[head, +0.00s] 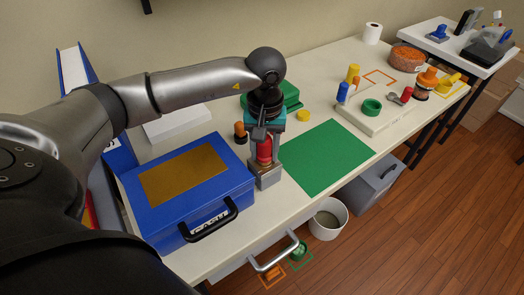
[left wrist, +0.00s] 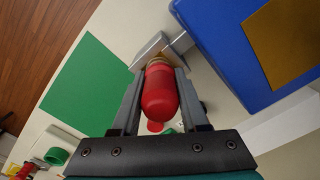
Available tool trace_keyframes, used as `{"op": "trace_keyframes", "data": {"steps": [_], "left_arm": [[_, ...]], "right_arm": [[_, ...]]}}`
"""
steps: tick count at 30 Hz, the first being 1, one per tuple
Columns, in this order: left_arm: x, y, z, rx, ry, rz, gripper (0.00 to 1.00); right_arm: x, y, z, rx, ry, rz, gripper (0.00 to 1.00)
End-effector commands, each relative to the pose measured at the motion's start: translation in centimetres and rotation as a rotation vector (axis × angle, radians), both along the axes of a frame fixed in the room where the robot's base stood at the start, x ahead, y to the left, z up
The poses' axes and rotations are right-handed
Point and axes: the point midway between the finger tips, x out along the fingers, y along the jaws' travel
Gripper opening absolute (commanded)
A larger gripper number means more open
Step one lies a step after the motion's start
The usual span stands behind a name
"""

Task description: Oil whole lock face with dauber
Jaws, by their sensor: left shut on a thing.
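My left gripper (head: 264,160) is shut on a red, round-ended handle (head: 264,149), which looks like the dauber. In the left wrist view the red handle (left wrist: 161,92) lies between the two fingers, with a brass-coloured collar at its far end. A grey metal block (head: 268,179) is at the lower end of the held piece, beside the cash box; I cannot tell whether it is a separate lock or fingertips. The blue cash box (head: 187,218) has a brown-gold top panel and a black front handle. No lock face shows clearly. My right gripper is not in view.
A green mat (head: 327,157) lies right of the gripper, clear. A dark green case (head: 291,97) and an orange-topped piece (head: 240,130) stand behind. A pale tray (head: 372,122) holds coloured pieces. A white bin (head: 328,219) stands on the floor.

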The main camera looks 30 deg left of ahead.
Motion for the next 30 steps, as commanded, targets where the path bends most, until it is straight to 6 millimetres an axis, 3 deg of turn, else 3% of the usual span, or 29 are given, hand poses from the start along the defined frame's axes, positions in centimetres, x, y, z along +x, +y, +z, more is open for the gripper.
{"op": "trace_keyframes", "data": {"steps": [7,22,30], "left_arm": [[0.0,0.0,0.9,0.000,-0.001,0.000,0.00],[0.0,0.0,5.8,0.000,-0.002,0.000,0.00],[0.0,0.0,6.0,0.000,-0.001,0.000,0.00]], "right_arm": [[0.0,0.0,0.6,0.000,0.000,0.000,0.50],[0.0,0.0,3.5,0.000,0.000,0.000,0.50],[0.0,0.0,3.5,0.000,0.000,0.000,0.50]]}}
